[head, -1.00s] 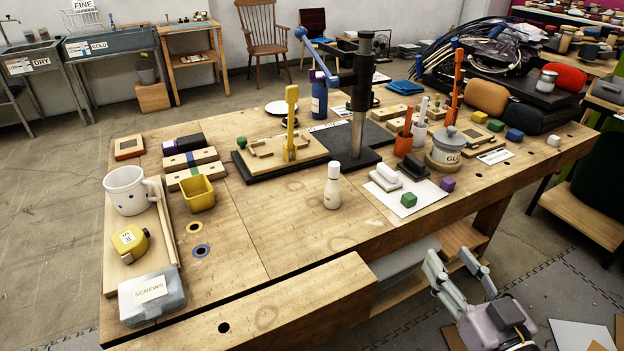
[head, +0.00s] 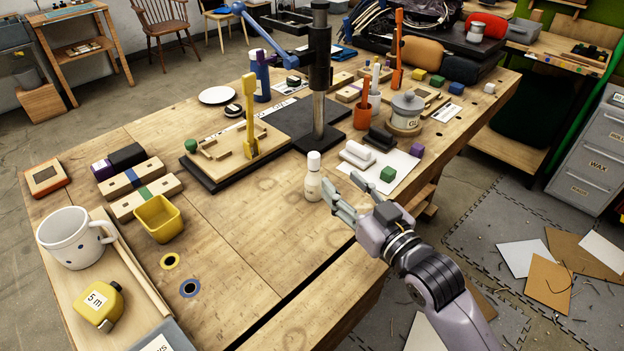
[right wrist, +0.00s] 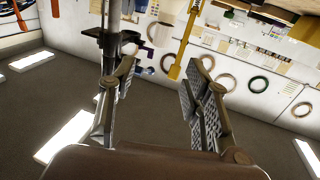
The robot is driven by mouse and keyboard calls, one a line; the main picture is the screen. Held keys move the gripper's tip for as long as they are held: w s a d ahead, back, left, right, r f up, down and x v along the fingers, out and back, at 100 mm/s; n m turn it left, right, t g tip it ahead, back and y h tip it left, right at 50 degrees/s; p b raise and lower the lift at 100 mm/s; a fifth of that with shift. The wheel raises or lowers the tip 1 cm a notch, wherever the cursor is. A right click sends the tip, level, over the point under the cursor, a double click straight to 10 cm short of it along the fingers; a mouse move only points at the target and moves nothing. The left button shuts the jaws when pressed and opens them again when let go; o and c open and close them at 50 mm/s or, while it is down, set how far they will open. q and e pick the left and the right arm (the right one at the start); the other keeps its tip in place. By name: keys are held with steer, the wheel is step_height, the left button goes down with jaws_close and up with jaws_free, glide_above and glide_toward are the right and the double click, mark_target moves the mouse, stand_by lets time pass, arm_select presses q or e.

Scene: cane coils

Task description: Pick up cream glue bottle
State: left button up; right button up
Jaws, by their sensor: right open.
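The cream glue bottle (head: 313,182) with a white cap stands upright on the workbench (head: 240,225), near its front edge, in the head view. My right gripper (head: 344,186) is just to the right of the bottle, fingers apart and empty. One fingertip shows very close to the bottle's right side; I cannot tell whether they touch. In the right wrist view the gripper (right wrist: 160,75) is also open, with nothing between its fingers. I cannot make out the bottle for sure there. My left gripper is not in view.
Behind the bottle stands a black base with a metal post (head: 318,95). A yellow tub (head: 160,220) and a mug (head: 72,238) are at the left.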

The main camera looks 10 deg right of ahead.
mark_target(317, 159)
steer(key=x, duration=0.6)
steer(key=shift+a+p, duration=0.1)
steer(key=shift+p, duration=0.3)
steer(key=p+x, duration=0.1)
steer(key=x, duration=0.3)
steer(key=shift+w+a, duration=0.1)
steer(key=shift+w, duration=0.1)
steer(key=shift+w+a+f, duration=0.1)
steer(key=shift+w, duration=0.3)
steer(key=shift+s, duration=0.1)
jaws_close()
